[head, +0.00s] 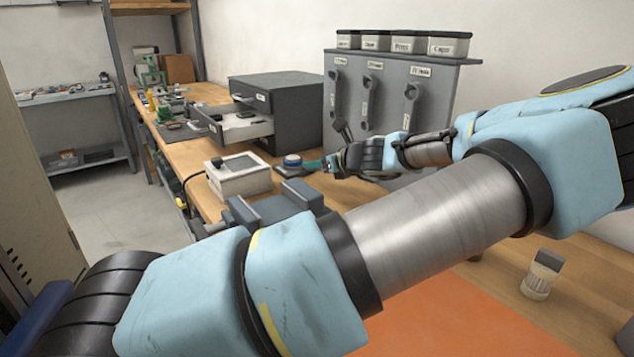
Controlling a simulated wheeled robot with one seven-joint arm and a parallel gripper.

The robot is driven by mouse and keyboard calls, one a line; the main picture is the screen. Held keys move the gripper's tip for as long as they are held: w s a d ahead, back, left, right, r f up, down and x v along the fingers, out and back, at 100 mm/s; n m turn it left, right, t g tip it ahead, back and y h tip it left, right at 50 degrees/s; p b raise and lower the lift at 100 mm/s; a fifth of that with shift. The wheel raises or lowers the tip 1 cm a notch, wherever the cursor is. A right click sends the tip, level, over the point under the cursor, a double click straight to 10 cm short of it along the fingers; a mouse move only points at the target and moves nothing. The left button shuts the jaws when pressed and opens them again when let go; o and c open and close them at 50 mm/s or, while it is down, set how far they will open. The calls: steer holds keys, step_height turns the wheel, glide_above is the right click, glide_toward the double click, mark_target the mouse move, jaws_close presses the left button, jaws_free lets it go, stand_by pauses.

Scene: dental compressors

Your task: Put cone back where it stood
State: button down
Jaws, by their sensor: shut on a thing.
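My gripper (330,165) is at the far end of my arm, in front of the grey cabinet and above the wooden bench. It is shut on a small teal piece (313,166), which points left from the fingertips. This piece may be the cone, but it is too small and too much covered by the fingers to be sure of its shape.
Behind is a dark drawer unit (276,105) with an open drawer (240,124). The grey cabinet (335,62) bears labelled bins. My arm hides much of the bench.

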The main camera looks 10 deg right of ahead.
steer(key=shift+f, duration=2.55)
steer(key=shift+f, duration=0.2)
steer(key=shift+c, duration=2)
jaws_free()
steer(key=shift+r+p, duration=0.2)
steer(key=shift+p, duration=0.1)
steer(key=b+v, duration=0.2)
steer(key=v, duration=1)
steer(key=shift+r, duration=0.1)
